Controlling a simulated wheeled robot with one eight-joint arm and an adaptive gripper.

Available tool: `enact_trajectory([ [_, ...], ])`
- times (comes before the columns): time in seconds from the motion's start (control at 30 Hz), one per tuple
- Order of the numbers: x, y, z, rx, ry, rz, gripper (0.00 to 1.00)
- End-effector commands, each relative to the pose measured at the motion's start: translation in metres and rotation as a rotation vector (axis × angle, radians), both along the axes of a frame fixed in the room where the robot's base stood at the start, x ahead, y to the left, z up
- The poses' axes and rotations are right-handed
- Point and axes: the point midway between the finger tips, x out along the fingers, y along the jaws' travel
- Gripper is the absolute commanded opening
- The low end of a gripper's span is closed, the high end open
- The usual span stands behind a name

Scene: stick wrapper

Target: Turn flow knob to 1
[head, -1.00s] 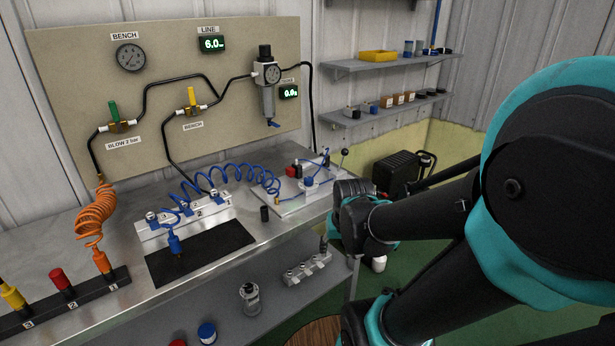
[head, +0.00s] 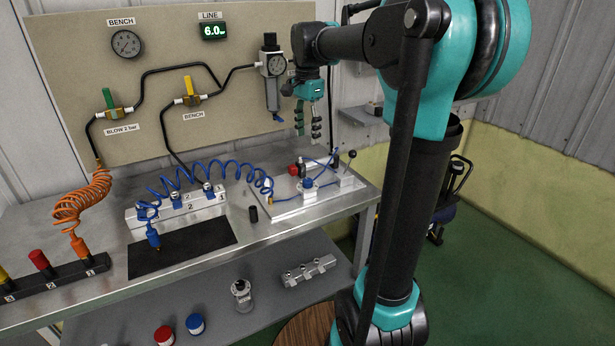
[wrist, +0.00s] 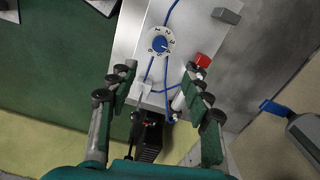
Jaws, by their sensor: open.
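The flow knob (head: 308,184) is a small blue knob on a plate fixture at the right end of the bench. In the wrist view the knob (wrist: 160,44) sits in the centre of a white dial with black numbers. I cannot tell for sure which number it points to. My gripper (head: 308,132) hangs fingers down above the fixture in the head view, well clear of the knob. In the wrist view my gripper (wrist: 160,80) has its fingers spread apart with nothing between them, and the dial lies beyond the fingertips.
A red button (wrist: 203,60) and blue tubes are close to the dial. A black-knobbed lever (head: 351,156) stands at the fixture's right. The gauge regulator (head: 271,75) hangs on the board left of my gripper. A black cylinder (head: 253,214) stands left of the fixture.

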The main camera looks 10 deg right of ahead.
Motion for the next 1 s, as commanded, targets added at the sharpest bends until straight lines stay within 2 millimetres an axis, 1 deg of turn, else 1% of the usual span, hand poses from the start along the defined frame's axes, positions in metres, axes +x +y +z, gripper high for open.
enact_trajectory([
  [0.03, 0.0, 0.0, -0.009, 0.0, 0.0, 0.0, 0.49],
  [0.3, 0.0, 0.0, -0.063, 0.0, -0.001, 0.001, 0.49],
  [0.6, 0.0, 0.0, -0.12, 0.0, -0.001, 0.002, 0.49],
  [0.8, 0.0, 0.0, -0.146, 0.0, -0.001, 0.002, 0.49],
  [1.0, 0.0, 0.0, -0.156, 0.0, -0.001, 0.002, 0.49],
])
